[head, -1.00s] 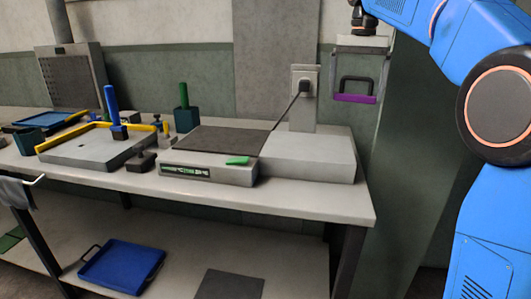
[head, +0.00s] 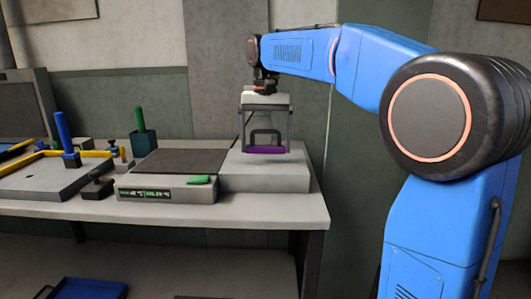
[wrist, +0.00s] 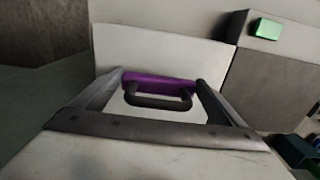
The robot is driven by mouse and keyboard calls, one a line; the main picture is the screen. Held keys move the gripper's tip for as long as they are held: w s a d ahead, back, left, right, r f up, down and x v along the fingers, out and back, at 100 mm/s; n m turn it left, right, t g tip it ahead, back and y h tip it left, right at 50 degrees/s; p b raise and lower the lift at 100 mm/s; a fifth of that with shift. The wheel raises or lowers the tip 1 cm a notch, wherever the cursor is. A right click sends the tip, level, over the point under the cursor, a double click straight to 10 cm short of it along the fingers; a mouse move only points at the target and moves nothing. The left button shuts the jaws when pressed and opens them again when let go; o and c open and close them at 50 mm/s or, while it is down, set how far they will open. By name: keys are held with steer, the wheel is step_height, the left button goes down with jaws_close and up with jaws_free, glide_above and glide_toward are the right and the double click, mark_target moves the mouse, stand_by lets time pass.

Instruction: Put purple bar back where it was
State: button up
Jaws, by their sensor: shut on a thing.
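The purple bar (head: 264,150), with a dark loop handle on top, is held level between the fingers of my gripper (head: 265,146). In the head view it shows against the pale block (head: 265,175) at the right of the bench machine; the height of the gap between them is hard to tell. In the wrist view the purple bar (wrist: 158,81) and its dark handle (wrist: 158,101) lie between the two fingers of my gripper (wrist: 158,86), with a pale surface beyond.
The bench machine (head: 165,188) has a dark plate (head: 185,162) and a green piece (head: 198,180) on its front. A green-handled block (head: 144,145) and a blue-handled tool (head: 64,135) stand to the left. The bench's right edge (head: 325,215) is bare.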

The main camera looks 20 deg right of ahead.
mark_target(266, 147)
steer(key=shift+f, duration=1.5)
steer(key=shift+f, duration=0.1)
steer(key=o, duration=1)
step_height(266, 147, up, 12)
steer(key=shift+r, duration=0.1)
steer(key=shift+s+d, duration=0.1)
steer(key=shift+s, duration=0.05)
